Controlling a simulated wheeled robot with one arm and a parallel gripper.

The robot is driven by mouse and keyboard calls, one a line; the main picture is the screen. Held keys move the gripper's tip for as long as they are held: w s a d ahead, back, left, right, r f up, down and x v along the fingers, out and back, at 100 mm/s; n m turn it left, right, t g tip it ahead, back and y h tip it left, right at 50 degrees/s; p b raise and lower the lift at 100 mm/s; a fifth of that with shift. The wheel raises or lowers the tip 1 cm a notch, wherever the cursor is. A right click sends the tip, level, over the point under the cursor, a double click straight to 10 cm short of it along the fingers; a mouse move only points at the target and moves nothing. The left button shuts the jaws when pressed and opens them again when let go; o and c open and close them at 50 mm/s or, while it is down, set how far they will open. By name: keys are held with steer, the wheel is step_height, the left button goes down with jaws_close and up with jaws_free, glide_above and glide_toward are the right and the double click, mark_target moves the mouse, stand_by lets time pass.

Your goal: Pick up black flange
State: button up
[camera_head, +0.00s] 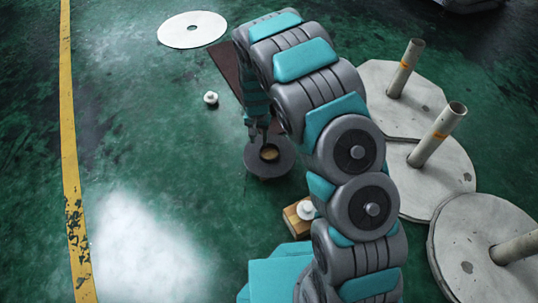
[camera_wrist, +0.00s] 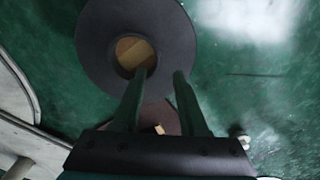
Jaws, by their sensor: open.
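The black flange (camera_head: 262,171), a dark grey ring with a round centre hole, lies flat ahead of my arm in the head view. Tan wood shows through its hole. It fills the upper left of the wrist view (camera_wrist: 98,45). My gripper (camera_head: 260,135) is at the flange's far side, pointing down. The left fingertip appears over the hole's edge and the right one near the outer rim. I cannot tell their height or whether they touch.
Large pale discs with upright posts (camera_head: 425,151) stand on the right. A white disc (camera_head: 178,33) lies at the back left. A small white piece (camera_head: 211,98) is on the floor; another (camera_head: 306,210) sits on a wooden block (camera_head: 293,221). Floor on the left is clear.

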mark_target(260, 149)
step_height(260, 149, down, 5)
steer(key=shift+s+r+b, duration=0.15)
steer(key=shift+r+b, duration=0.05)
steer(key=shift+b, duration=0.15)
steer(key=shift+c, duration=0.3)
jaws_close()
stand_by(0.9)
